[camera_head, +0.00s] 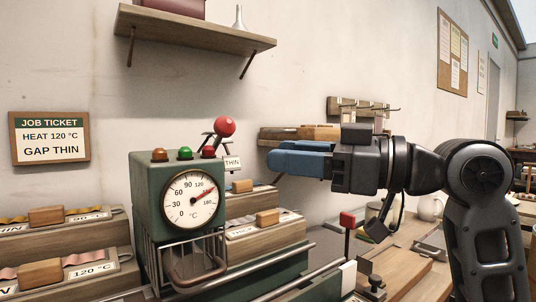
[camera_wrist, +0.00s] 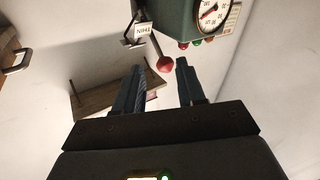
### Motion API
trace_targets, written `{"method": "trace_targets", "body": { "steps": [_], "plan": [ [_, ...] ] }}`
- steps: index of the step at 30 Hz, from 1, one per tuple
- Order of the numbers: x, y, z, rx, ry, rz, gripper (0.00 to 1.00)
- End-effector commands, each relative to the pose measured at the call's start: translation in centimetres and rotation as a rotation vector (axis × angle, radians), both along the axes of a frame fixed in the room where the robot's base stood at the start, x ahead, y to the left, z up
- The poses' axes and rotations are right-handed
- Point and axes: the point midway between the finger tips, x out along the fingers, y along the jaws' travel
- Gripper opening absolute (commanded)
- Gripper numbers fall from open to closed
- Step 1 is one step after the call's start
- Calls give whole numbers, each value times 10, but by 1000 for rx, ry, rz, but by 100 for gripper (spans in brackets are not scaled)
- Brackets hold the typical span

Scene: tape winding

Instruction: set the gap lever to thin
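The gap lever has a red ball knob (camera_head: 224,126) on a thin dark arm, at the top right of the green heater box (camera_head: 149,190). A white THIN label (camera_head: 232,163) sits below and slightly right of the knob. In the wrist view the red knob (camera_wrist: 165,64) shows between the fingertips in the picture, with the label (camera_wrist: 144,29) beyond it. Whether the knob lies between the fingers in depth I cannot tell. My gripper (camera_head: 275,160) points left with blue fingertips, right of the label. In the wrist view its fingers (camera_wrist: 160,82) are apart and empty.
A dial (camera_head: 192,200) on the box has its needle past 120. A job ticket (camera_head: 49,139) reads heat 120 °C, gap thin. A wall shelf (camera_head: 190,30) is above; a lower wooden shelf (camera_head: 300,133) is behind my gripper. A red-tipped post (camera_head: 347,219) stands below my wrist.

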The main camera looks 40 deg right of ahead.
Motion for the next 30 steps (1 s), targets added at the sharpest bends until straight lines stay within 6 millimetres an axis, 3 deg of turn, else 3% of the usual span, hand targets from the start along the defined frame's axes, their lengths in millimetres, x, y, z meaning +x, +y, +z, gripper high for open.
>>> {"method": "trace_targets", "body": {
  "steps": [6, 15, 20, 23, 27, 30],
  "plan": [
    [-19, -13, -1, 0, 0, 0, 39],
    [-22, -14, -1, 0, 0, 2, 39],
    [-16, -19, 11, -18, -43, -27, 25],
    [-1, -33, 44, -73, -175, -108, 15],
    [21, -60, 126, -240, -500, -307, 2],
    [22, -70, 191, -404, -771, -465, 0]
  ]
}}
